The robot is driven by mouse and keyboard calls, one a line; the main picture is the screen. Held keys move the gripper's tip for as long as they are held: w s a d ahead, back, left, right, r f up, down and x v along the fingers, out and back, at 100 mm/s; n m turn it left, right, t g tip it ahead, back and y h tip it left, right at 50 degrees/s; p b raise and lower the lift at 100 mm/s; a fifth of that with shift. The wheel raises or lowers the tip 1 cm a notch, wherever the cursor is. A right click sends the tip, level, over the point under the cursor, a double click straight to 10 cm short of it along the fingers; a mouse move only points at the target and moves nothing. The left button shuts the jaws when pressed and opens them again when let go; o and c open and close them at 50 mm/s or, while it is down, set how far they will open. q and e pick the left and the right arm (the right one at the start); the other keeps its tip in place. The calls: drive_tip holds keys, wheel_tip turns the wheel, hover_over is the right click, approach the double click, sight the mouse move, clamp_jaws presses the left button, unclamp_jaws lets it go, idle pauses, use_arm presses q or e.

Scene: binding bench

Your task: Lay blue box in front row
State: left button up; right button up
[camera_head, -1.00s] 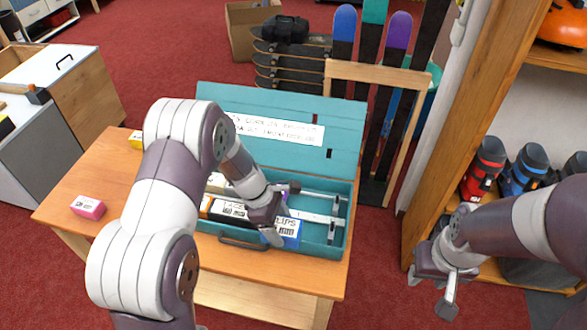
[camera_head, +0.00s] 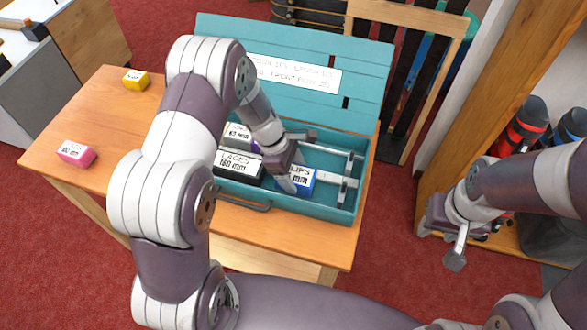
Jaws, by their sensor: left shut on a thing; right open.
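The blue box (camera_head: 302,181) is marked "...IPS" on its white top and sits low in the front part of the teal case (camera_head: 262,205), right of the black "LACES" box (camera_head: 236,166). My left gripper (camera_head: 289,179) is shut on the blue box from above and hides its left part. I cannot tell whether the box rests fully on the case floor. My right gripper (camera_head: 447,236) is open and empty, out to the right of the table.
A pink box (camera_head: 76,153) and a yellow box (camera_head: 135,79) lie on the wooden table (camera_head: 100,120), left of the case. A white-topped box (camera_head: 238,136) sits behind the LACES box. Metal rails (camera_head: 343,180) stand at the case's right end. The teal lid (camera_head: 300,60) is open.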

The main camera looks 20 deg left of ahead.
use_arm(q)
drive_tip(key=shift+s+f, duration=0.2)
drive_tip(key=shift+f, duration=0.35)
drive_tip(key=shift+w, duration=0.1)
drive_tip(key=shift+w, duration=0.1)
drive_tip(key=shift+f, duration=0.2)
